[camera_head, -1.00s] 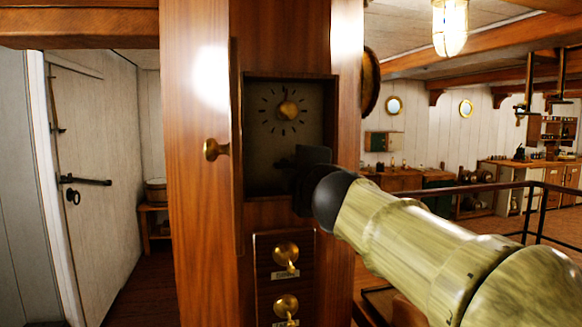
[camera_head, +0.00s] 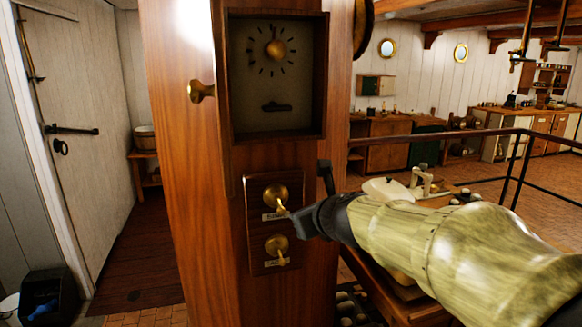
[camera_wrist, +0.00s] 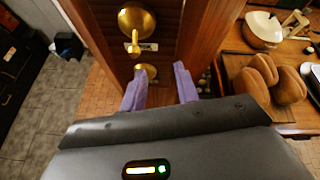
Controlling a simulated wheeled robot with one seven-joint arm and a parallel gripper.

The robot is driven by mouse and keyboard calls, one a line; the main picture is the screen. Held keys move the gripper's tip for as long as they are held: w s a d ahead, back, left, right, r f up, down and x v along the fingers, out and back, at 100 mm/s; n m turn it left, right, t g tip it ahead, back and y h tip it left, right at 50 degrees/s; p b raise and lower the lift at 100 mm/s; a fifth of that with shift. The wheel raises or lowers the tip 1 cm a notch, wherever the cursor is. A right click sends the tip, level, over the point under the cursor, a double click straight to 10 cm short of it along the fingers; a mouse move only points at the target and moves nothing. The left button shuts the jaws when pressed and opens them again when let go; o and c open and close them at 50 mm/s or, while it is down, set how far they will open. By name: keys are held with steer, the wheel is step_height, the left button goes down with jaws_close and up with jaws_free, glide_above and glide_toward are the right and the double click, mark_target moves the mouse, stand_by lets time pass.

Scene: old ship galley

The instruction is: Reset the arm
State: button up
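My gripper (camera_head: 311,200) is at the end of my arm, in front of the lower right part of a wooden post, beside two brass switches. In the wrist view its two purple fingers (camera_wrist: 160,88) stand apart with nothing held between them. The upper brass switch (camera_head: 276,197) is just left of the fingers in the head view; it also shows beyond them in the wrist view (camera_wrist: 136,20). The lower brass switch (camera_head: 277,246) is below it, and in the wrist view it shows in the gap between the fingers. I cannot tell whether a finger touches the panel.
A recessed box with a dial (camera_head: 276,48) and a brass knob (camera_head: 199,91) sit higher on the post. A table with a white lidded pot (camera_head: 386,188) stands at right behind my arm. A railing (camera_head: 450,137) runs behind it. The floor at left is mostly clear.

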steer(key=s+d+f+n+g+h+p, duration=0.1)
steer(key=s+d+f+n+g, duration=0.3)
steer(key=s+f+n, duration=0.6)
steer(key=s+d+f+n+g+h, duration=0.2)
steer(key=s+d+f+n+g, duration=0.3)
steer(key=s+f+n, duration=0.5)
step_height(320, 180, down, 5)
steer(key=d+n, duration=0.2)
steer(key=n, duration=0.7)
steer(key=shift+s+d+r+n+g+h+p, duration=0.15)
steer(key=shift+s+d+n+g+h+p, duration=0.15)
steer(key=shift+h+p, duration=0.1)
